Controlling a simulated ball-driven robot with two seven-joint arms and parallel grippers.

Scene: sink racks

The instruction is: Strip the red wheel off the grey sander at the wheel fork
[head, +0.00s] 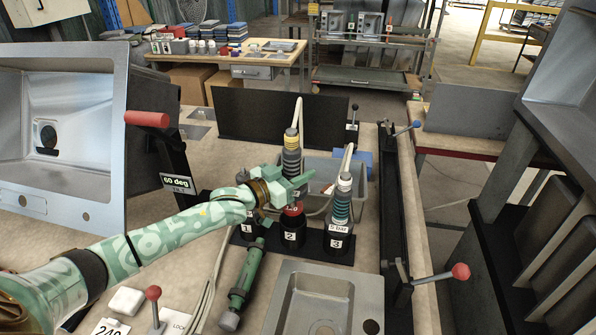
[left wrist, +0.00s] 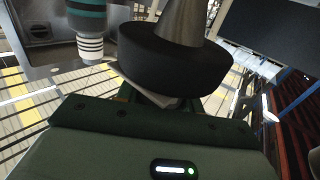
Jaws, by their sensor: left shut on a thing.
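A grey upright tool with a yellow band (head: 291,158), which looks like the grey sander, stands at the black holder marked 2 (head: 292,232). A small red part (head: 293,208) shows below it, just above that holder; I cannot tell for sure that it is the red wheel. My left gripper (head: 294,187) is shut at the tool's lower body, partly covering it. In the left wrist view a black disc with a grey cone (left wrist: 175,57) sits in front of the gripper, hiding the fingertips. I cannot make out the wheel fork. My right gripper is not in view.
A teal-banded grey tool (head: 341,205) stands close on the right in holder 3. A green tool (head: 246,280) lies in front. A steel sink (head: 313,300) lies at the front and a grey bin (head: 322,172) stands behind.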

